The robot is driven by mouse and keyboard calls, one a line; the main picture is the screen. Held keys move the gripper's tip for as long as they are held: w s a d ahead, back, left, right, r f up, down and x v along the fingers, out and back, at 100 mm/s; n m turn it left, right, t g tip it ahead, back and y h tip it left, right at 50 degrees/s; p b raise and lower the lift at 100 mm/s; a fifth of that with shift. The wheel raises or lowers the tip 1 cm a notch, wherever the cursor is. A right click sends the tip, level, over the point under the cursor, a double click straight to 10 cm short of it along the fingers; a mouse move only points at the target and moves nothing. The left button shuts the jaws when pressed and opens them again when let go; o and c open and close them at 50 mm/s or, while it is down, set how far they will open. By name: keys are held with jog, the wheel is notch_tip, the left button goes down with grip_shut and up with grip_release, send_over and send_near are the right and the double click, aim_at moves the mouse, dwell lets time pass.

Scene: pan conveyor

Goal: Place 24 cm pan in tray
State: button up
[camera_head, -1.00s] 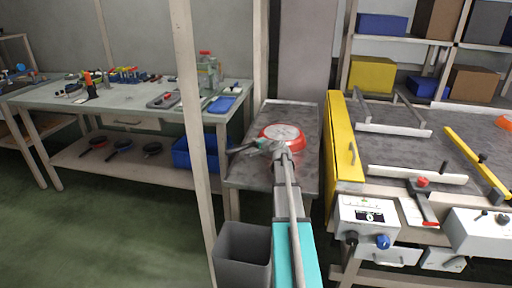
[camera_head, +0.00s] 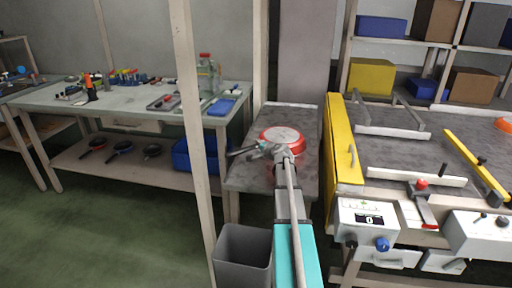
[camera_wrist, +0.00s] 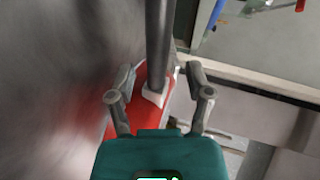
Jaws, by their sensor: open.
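A red pan (camera_head: 270,133) with a pale grey round face lies on the grey metal side table (camera_head: 250,180) in the head view. My gripper (camera_head: 266,150) is at the pan's near side, where its handle leaves the rim. In the wrist view my gripper (camera_wrist: 160,75) is open, with a finger on either side of the grey pan handle (camera_wrist: 158,35); contact is not clear. The pan's red side (camera_wrist: 85,130) shows at left there. The pan's size cannot be read. I cannot tell which surface is the task's tray.
The conveyor (camera_head: 400,150) with its yellow side panel (camera_head: 342,150) stands right of the side table. A grey bin (camera_head: 243,255) is in front. A workbench (camera_head: 130,118) with tools is at left, with several small pans (camera_head: 120,148) on its lower shelf. A wooden post (camera_head: 190,120) stands between.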

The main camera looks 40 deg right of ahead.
jog(key=p+v, duration=0.3)
jog(key=v, duration=0.7)
jog(key=shift+s+r, duration=0.1)
jog(key=shift+s, duration=0.25)
jog(key=shift+r, duration=0.15)
